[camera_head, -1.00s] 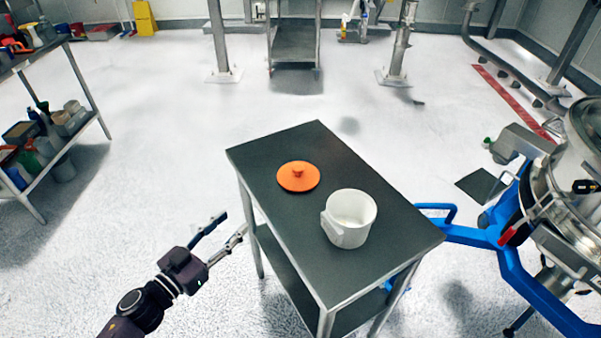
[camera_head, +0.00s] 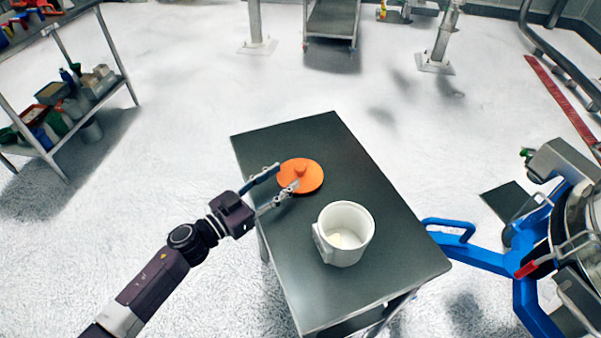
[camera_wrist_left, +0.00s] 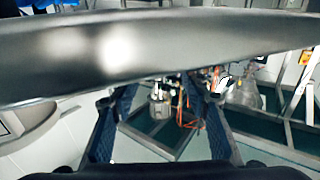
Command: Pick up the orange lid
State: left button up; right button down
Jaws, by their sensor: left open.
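The orange lid (camera_head: 313,177), a flat disc with a small raised knob, lies on the dark top of the small metal table (camera_head: 345,140). My left gripper (camera_head: 287,177) reaches in from the left with its fingers spread. In the head view its fingertips overlap the lid's left side; I cannot tell whether they touch it. In the left wrist view both fingers (camera_wrist_left: 160,97) show apart, and I cannot make out the lid there. My right gripper is not in view.
A white pot (camera_head: 345,235) with a side handle stands on the table in front of the lid. A blue-framed steel machine (camera_head: 490,260) is at the right. A shelf of containers (camera_head: 75,100) stands at the far left. The floor between is mostly clear.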

aim_at(296, 170)
pick_arm(q)
jog(key=x, duration=0.4)
jog(key=shift+d, duration=0.25)
jog(key=c, duration=0.9)
jog(key=shift+c, duration=0.2)
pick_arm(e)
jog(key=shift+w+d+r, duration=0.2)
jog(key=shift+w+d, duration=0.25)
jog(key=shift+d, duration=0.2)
pick_arm(q)
jog(key=shift+r, duration=0.1)
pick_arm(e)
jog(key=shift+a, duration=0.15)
